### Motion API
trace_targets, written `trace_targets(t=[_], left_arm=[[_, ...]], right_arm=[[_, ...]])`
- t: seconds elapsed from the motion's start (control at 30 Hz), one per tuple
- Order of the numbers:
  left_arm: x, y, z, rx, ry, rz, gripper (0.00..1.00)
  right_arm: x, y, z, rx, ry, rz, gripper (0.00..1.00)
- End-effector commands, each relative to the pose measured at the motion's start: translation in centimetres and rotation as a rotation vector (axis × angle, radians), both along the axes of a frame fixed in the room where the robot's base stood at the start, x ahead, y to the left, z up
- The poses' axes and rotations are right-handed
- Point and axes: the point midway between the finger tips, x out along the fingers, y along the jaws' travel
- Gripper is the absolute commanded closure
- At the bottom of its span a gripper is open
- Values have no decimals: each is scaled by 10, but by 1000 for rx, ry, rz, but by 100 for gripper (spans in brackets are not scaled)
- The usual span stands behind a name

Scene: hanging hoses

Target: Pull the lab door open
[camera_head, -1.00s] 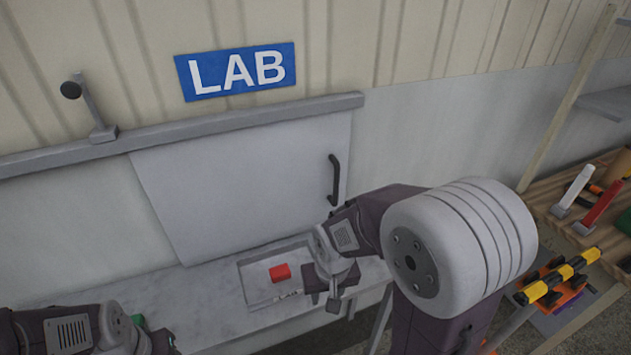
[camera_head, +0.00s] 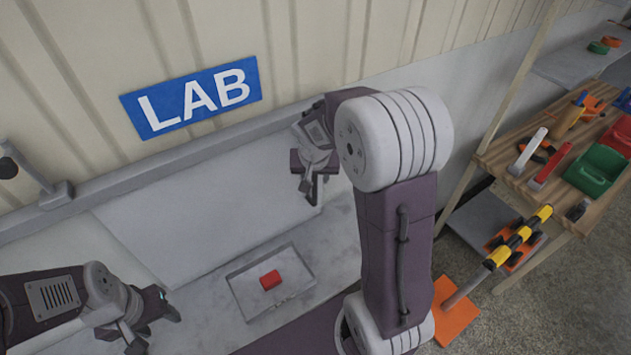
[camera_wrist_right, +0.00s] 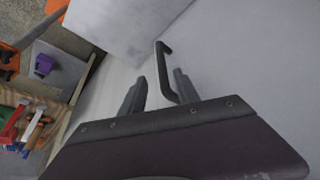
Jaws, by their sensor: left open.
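The lab door (camera_head: 200,215) is a pale sliding panel under a grey rail, below the blue LAB sign (camera_head: 191,97). My right gripper (camera_head: 312,190) is at the door's right side. In the right wrist view its two fingers (camera_wrist_right: 158,88) are apart, and the handle appears between them; I cannot tell whether they touch it. My left gripper (camera_head: 158,318) is open and empty at the lower left, apart from the door.
At the right stands a wooden table (camera_head: 490,158) with tools and a green bin (camera_head: 598,170).

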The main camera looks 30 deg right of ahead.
Motion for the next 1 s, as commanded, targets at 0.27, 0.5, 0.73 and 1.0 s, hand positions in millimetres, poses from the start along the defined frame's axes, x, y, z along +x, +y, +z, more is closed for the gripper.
trace_targets(t=[0.27, 0.5, 0.73, 1.0], left_arm=[[1, 0, 6, 0, -1, 0, 51], [0, 0, 6, 0, -1, 0, 51], [0, 0, 6, 0, -1, 0, 51], [0, 0, 6, 0, -1, 0, 51]], right_arm=[[18, -10, -53, 2, 6, 1, 62], [24, -14, -68, 1, 1, 1, 62], [25, -14, -68, 1, 1, 1, 76], [25, -13, -68, 1, 1, 1, 100]])
